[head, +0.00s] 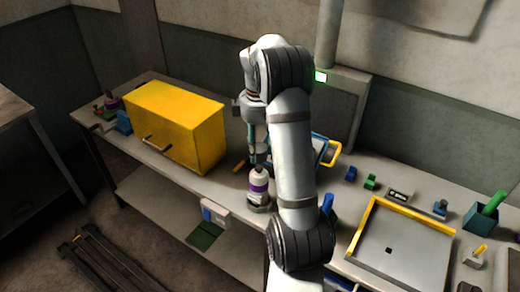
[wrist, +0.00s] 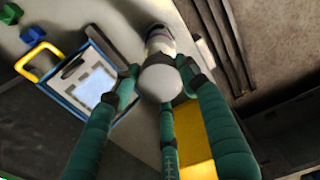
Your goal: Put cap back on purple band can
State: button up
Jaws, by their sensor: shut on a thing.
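The purple band can (head: 259,186) stands upright near the front edge of the bench. It is pale with a purple band around its middle. My gripper (head: 257,165) points down right over its top. In the wrist view the green fingers of my gripper (wrist: 160,82) close around a pale grey round cap (wrist: 160,84). The can (wrist: 161,40) shows just beyond the cap, partly hidden by it. I cannot tell whether the cap touches the can's rim or is slightly above it.
A yellow cabinet (head: 178,125) stands left of the can. A blue-framed case with a yellow handle (head: 329,153) lies behind my arm. A yellow-edged tray (head: 400,245) and small blue and green blocks are to the right. The bench's front edge is close to the can.

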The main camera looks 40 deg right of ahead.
aim_at(259, 167)
jog(key=shift+s+f+b, duration=0.1)
jog(key=shift+f+b, duration=2.3)
jog(key=shift+f, duration=0.1)
jog(key=shift+f+b, duration=0.55)
jog(key=shift+f, duration=0.15)
jog(key=shift+p, duration=0.3)
jog(key=shift+f, duration=0.15)
jog(key=o, duration=0.9)
jog(key=shift+o, duration=1.4)
jog(key=shift+o, duration=1.2)
